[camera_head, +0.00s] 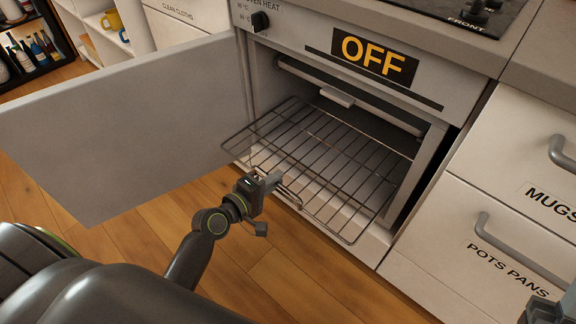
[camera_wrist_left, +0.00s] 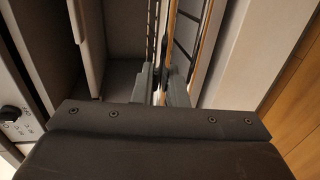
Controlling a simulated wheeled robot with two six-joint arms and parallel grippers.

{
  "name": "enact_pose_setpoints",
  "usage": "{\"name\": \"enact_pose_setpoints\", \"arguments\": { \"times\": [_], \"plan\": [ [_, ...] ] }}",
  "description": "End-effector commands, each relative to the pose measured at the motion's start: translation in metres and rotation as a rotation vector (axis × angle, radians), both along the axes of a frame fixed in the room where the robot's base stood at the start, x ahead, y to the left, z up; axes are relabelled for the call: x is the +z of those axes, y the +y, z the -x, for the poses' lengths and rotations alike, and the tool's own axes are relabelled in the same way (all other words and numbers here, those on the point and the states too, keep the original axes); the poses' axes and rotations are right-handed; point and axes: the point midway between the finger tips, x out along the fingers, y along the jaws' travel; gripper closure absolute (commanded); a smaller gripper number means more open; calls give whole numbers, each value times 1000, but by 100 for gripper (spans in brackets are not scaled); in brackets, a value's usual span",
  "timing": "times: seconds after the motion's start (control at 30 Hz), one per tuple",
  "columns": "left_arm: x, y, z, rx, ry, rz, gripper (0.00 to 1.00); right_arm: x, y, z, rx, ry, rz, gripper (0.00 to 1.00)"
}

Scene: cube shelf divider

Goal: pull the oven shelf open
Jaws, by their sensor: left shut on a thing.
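The oven shelf (camera_head: 330,160), a dark wire rack, sticks out of the oven's open front over the floor. My left gripper (camera_head: 270,182) is at the rack's front edge, shut on its front wire. In the left wrist view, the left fingers (camera_wrist_left: 165,85) close around thin bars of the oven shelf (camera_wrist_left: 190,40). The exact grip is partly hidden by the fingers. The oven door (camera_head: 130,120) stands swung open to the left. Part of my right gripper (camera_head: 552,306) shows at the bottom right corner; its fingers are not clear.
The oven front (camera_head: 375,60) carries an "OFF" sign and a knob (camera_head: 260,21). Drawers marked "MUGS" (camera_head: 520,140) and "POTS PANS" (camera_head: 480,230) stand to the right. The wooden floor (camera_head: 300,280) in front is clear. A bottle rack (camera_head: 30,55) is at the far left.

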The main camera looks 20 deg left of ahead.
Motion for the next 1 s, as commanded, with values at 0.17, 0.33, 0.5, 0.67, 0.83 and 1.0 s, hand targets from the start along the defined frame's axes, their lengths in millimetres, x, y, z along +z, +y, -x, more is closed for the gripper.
{"name": "enact_pose_setpoints", "arguments": {
  "times": [0.17,0.33,0.5,0.67,0.83,1.0],
  "plan": [
    [-2,8,24,-2,5,-1,100,0,0,0,1,-3,-1,64],
    [-1,12,34,-2,3,0,100,0,1,2,2,-11,1,64],
    [-1,13,36,-2,3,0,100,1,1,2,1,-14,1,64],
    [-1,13,36,-2,3,0,100,1,1,2,2,-14,2,64],
    [-1,13,36,-2,3,0,83,1,1,2,2,-15,3,64],
    [-1,13,36,-1,1,1,83,1,1,3,2,-16,2,64]
  ]
}}
